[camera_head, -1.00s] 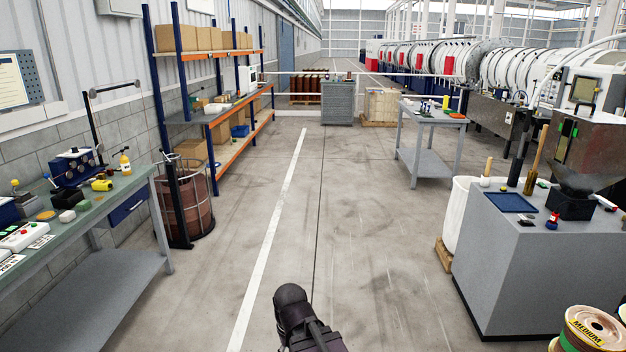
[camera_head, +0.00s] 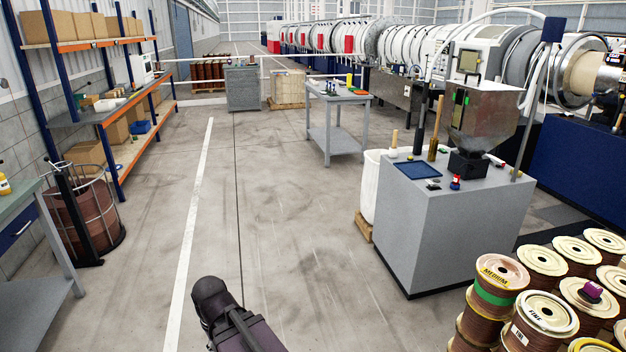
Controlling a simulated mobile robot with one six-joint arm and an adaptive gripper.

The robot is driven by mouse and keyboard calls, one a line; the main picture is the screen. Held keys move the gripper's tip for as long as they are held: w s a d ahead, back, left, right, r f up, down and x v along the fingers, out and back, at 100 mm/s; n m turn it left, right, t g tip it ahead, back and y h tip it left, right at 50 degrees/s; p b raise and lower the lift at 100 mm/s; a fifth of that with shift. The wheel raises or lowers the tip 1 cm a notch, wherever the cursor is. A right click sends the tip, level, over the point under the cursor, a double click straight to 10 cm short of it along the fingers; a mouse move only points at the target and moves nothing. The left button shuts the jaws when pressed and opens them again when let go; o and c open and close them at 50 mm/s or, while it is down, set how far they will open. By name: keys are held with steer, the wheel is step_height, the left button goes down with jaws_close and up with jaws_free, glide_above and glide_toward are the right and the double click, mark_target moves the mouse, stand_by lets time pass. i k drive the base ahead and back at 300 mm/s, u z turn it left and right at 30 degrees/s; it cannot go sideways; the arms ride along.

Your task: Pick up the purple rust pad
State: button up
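A small purple block (camera_head: 591,291), which looks like the purple rust pad, lies on top of a copper-wire spool (camera_head: 574,292) at the lower right. Its exact shape is too small to make out. A dark part of my own arm shows at the bottom, left of centre, well away from the purple block. My gripper's fingers are not in view.
Several wire spools stand packed at the lower right, including one labelled MEDIUM (camera_head: 498,291) and one labelled FINE (camera_head: 540,331). A grey cabinet (camera_head: 418,235) with a blue tray (camera_head: 416,170) stands beside them. The central floor (camera_head: 290,250) is clear.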

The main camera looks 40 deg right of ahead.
mark_target(591, 291)
steer(key=z, duration=0.1)
steer(key=k, duration=0.15)
steer(key=z, duration=2.85)
steer(key=i, duration=0.95)
steer(key=z, duration=0.15)
